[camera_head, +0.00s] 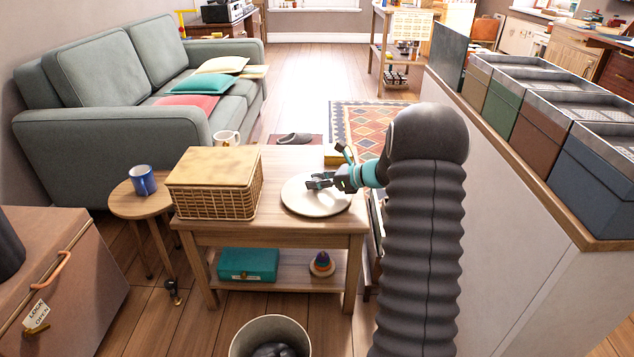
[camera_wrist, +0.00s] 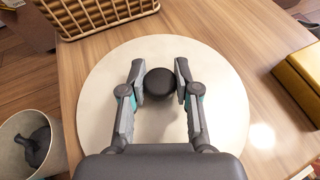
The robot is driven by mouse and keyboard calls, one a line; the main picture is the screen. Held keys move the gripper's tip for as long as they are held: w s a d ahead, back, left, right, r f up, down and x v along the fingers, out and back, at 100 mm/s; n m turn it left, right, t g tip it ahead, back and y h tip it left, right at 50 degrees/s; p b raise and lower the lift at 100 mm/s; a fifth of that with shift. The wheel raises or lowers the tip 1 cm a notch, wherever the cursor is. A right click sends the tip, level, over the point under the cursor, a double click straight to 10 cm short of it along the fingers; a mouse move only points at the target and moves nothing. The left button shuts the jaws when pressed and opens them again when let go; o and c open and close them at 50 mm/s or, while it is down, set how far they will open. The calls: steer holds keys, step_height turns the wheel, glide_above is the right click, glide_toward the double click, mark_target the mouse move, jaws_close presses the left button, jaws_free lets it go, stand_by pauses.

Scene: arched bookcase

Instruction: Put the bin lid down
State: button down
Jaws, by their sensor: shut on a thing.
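The bin lid (camera_head: 300,205) is a round cream disc at the right part of the wooden table. It lies flat on or just above the tabletop; I cannot tell whether it touches. In the wrist view the lid (camera_wrist: 222,95) has a dark round knob (camera_wrist: 160,82) at its middle. My gripper (camera_head: 320,181) is over the lid. In the wrist view my gripper (camera_wrist: 160,72) has a finger on each side of the knob and is shut on it. The open bin (camera_head: 240,340) stands on the floor in front of the table, with dark contents.
A wicker basket (camera_head: 215,182) with a flat top stands left of the lid on the table (camera_head: 270,231). A white mug (camera_head: 227,138) and a yellow box (camera_head: 335,155) are behind. A blue mug (camera_head: 142,180) is on a side stool. Several storage bins line the right partition.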

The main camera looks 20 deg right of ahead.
steer(key=shift+f, duration=0.15)
steer(key=c, duration=0.8)
jaws_free()
steer(key=shift+c, duration=0.2)
